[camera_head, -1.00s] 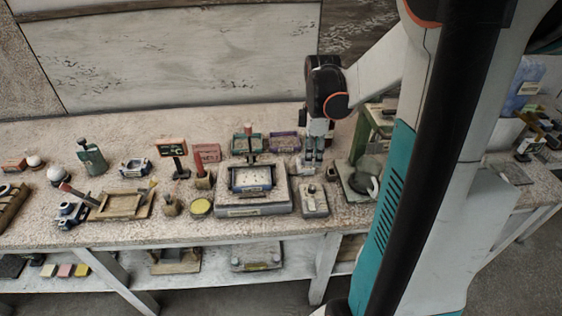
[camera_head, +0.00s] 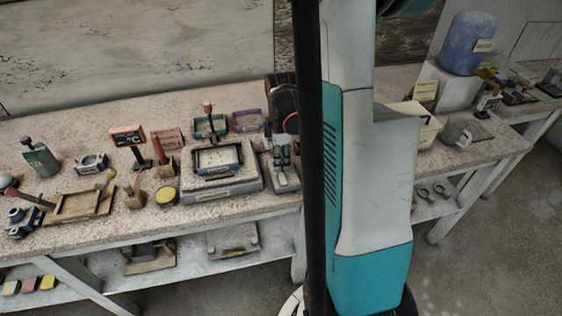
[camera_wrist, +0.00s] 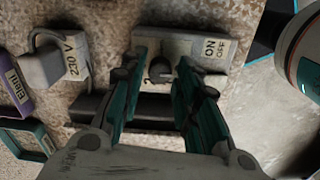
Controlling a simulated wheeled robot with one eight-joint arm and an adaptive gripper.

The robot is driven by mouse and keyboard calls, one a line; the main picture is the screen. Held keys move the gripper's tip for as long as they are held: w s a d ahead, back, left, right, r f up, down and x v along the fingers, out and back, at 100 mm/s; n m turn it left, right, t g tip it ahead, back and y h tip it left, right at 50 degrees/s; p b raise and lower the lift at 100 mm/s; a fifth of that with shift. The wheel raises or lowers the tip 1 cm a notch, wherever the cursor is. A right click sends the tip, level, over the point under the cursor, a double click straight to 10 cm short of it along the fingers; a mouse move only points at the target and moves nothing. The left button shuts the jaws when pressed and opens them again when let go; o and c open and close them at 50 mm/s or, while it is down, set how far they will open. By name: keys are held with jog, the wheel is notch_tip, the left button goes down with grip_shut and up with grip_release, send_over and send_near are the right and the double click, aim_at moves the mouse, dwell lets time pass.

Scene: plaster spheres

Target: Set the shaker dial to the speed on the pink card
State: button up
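The grey control box (camera_wrist: 190,48) with an ON/OFF label lies under my gripper in the wrist view. It also shows in the head view (camera_head: 286,182) beside the shaker (camera_head: 222,182), which carries a blue-framed tray. A dark round dial (camera_wrist: 160,69) is on the box. My gripper (camera_wrist: 163,58) is open, its teal fingers on either side of the dial; I cannot tell whether they touch it. In the head view my gripper (camera_head: 282,150) is over the box. No pink card is clearly recognisable, and no speed is readable. The dial's setting is unclear.
A plug marked 230 V (camera_wrist: 48,65) lies left of the box. A sign on a stand (camera_head: 128,136), a yellow-lidded jar (camera_head: 165,195) and a wooden tray (camera_head: 80,205) stand left of the shaker. Small coloured blocks (camera_head: 28,285) lie on the lower shelf.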

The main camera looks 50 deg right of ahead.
jog(key=shift+f, duration=0.3)
grip_shut()
